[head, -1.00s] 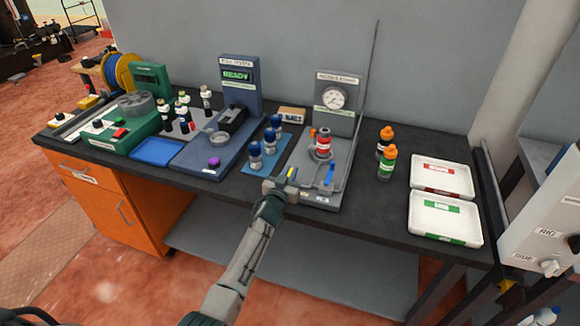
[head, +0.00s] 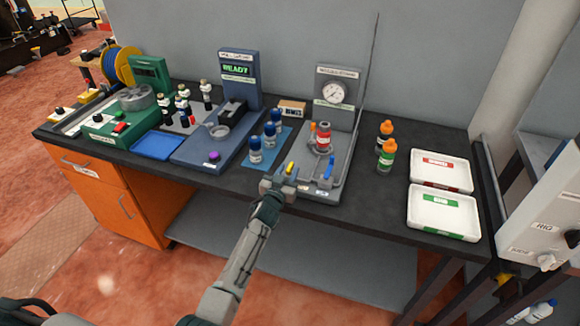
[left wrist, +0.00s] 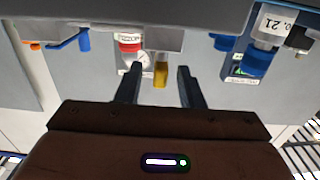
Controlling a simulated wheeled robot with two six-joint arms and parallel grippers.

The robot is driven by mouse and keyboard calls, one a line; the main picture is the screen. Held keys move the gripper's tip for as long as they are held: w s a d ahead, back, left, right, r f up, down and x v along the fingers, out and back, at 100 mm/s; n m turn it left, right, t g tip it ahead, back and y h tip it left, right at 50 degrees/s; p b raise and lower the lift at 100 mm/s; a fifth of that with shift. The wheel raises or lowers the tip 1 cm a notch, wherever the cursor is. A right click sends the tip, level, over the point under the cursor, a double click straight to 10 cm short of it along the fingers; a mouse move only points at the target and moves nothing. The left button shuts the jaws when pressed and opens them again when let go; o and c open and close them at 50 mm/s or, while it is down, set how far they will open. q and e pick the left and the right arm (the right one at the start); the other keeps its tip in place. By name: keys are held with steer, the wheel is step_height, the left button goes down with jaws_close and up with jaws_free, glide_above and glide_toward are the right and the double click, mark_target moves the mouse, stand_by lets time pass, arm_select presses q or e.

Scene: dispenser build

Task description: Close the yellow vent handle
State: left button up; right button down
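The yellow vent handle (head: 290,168) is at the front left of the grey gauge station (head: 309,185) on the bench. My left gripper (head: 283,178) is at the station's front edge, right at the handle, and covers its lower part. In the left wrist view, which looks upside down, the yellow handle (left wrist: 161,74) shows between the two spread fingers, with a gap on each side. The gripper (left wrist: 159,72) is open and holds nothing. Whether the fingers reach around the handle in depth is hard to tell. My right gripper is not in view.
A blue handle (head: 328,169) and a red-labelled bottle (head: 323,140) are on the same station. Blue-capped bottles (head: 255,150) stand on a blue mat to the left. Orange-capped bottles (head: 386,155) and two white trays (head: 443,212) are to the right.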

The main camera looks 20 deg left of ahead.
arm_select(q)
steer(key=s+p, duration=0.1)
steer(key=s, duration=0.7)
steer(key=shift+s+a+p, duration=0.15)
steer(key=shift+s+p, duration=0.1)
steer(key=shift+p, duration=0.1)
steer(key=s+a+f+g+y+b, duration=0.1)
steer(key=s+f+g+b, duration=0.15)
steer(key=s+f, duration=0.7)
steer(key=s+a+f+g+b, duration=0.1)
steer(key=s+a+f+g, duration=0.2)
steer(key=f, duration=1.1)
steer(key=s+f+g+y+b, duration=0.1)
steer(key=s+f+g, duration=0.2)
steer(key=s+f, duration=0.7)
steer(key=s+a+f+g+b, duration=0.1)
steer(key=s+f+g, duration=0.1)
steer(key=s+f, duration=0.5)
steer(key=s+a+f+g+b, duration=0.1)
steer(key=s+f+g, duration=0.2)
steer(key=s+f, duration=0.5)
steer(key=s+a+f+g+b, duration=0.2)
steer(key=s+f, duration=0.6)
steer(key=s, duration=1.4)
steer(key=shift+g, duration=0.65)
steer(key=shift+f, duration=0.1)
